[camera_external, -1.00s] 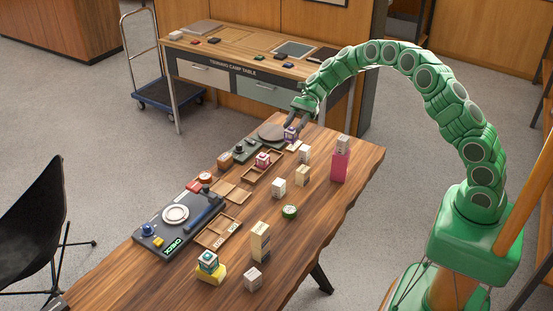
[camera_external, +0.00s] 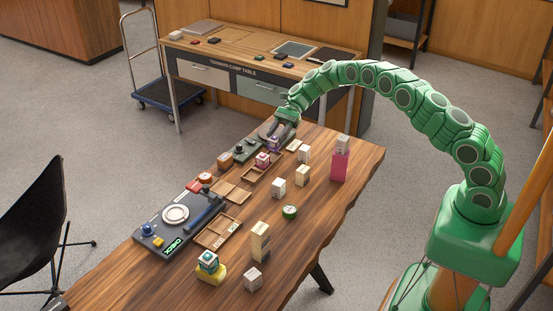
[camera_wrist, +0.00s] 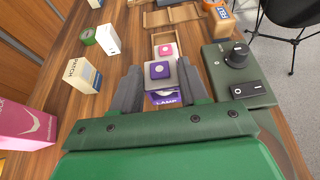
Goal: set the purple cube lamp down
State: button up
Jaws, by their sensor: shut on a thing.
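My gripper (camera_external: 279,129) is shut on the purple cube lamp (camera_external: 274,143), a pale cube with purple parts. In the wrist view the lamp (camera_wrist: 160,71) sits between the two grey fingers, its purple top with a white dot showing. A purple "LAMP" marking shows just below it. The lamp is at the far end of the table, close to the end of a wooden tray (camera_external: 249,179) holding a pink cube (camera_external: 263,160). That pink cube also shows just beyond the lamp in the wrist view (camera_wrist: 165,49). I cannot tell whether the lamp touches what is under it.
A dark control box (camera_wrist: 240,75) with a knob and switch stands close on the right in the wrist view. Several small blocks, including a white block (camera_external: 304,153), and a tall pink block (camera_external: 340,167) stand on the other side. Bare wood (camera_external: 325,210) lies nearer the table's right edge.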

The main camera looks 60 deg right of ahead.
aim_at(276, 141)
jog(key=shift+w+f, duration=0.4)
jog(key=shift+f, duration=1.6)
jog(key=shift+f, duration=0.1)
jog(key=o, duration=1.1)
